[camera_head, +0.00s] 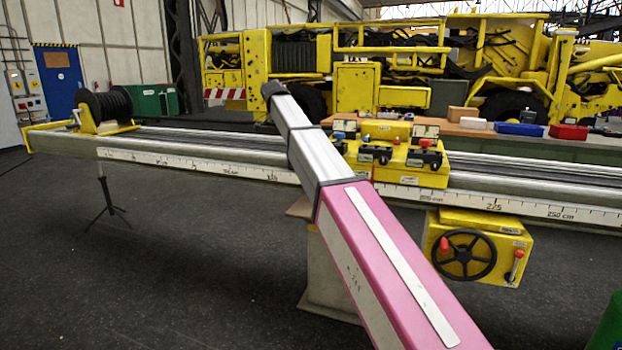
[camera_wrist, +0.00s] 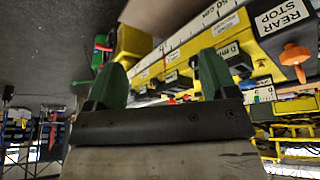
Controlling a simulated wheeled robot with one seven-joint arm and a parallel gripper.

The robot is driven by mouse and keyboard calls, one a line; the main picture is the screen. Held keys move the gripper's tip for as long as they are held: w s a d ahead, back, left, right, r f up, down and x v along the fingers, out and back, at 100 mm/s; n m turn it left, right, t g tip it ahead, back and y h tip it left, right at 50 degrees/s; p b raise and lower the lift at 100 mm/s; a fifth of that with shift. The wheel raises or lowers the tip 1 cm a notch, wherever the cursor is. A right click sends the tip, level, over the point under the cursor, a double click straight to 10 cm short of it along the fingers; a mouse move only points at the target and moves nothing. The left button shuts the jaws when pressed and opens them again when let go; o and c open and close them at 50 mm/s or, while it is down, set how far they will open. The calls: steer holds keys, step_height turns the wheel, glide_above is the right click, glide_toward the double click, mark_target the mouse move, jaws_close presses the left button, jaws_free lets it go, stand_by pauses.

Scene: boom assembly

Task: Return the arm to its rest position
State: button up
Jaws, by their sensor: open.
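My gripper (camera_wrist: 160,70) is open in the wrist view, with two green fingers spread apart. Nothing shows held between them. Beyond the fingers is the long rail (camera_wrist: 185,38), with a yellow control unit (camera_wrist: 228,35) on it. How far the fingers are from it I cannot tell. In the head view, my pink and silver arm (camera_head: 368,240) reaches from the bottom right up to the left, ending in a dark tip. It crosses in front of the rail and hides part of it. The gripper fingers cannot be made out there.
The long rail (camera_head: 200,160) spans the head view. It carries a black cable reel (camera_head: 103,106) and a yellow lever unit (camera_head: 425,165). A yellow handwheel box (camera_head: 510,245) hangs below. Behind are a bench with a blue box (camera_head: 519,129) and a red box (camera_head: 568,132). Left floor is mostly clear.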

steer(key=s+d+f+n+y, duration=0.15)
steer(key=s+d+f, duration=0.3)
steer(key=f, duration=0.55)
steer(key=s+d+f+n+g, duration=0.1)
steer(key=s+d+f+n, duration=0.2)
steer(key=d+f, duration=0.55)
steer(key=s+d+f+n, duration=0.3)
steer(key=s+f, duration=0.1)
steer(key=f, duration=0.9)
steer(key=s+d+f+n+y, duration=0.1)
steer(key=s+d+f+n, duration=0.1)
steer(key=s+d+f, duration=0.3)
steer(key=s+d+f+n+y, duration=0.1)
steer(key=s+d+f+n, duration=0.2)
steer(key=s+f, duration=1)
steer(key=shift+s+d+g, duration=0.4)
steer(key=shift+s+d, duration=0.75)
steer(key=shift+s, duration=0.05)
steer(key=shift+y, duration=0.25)
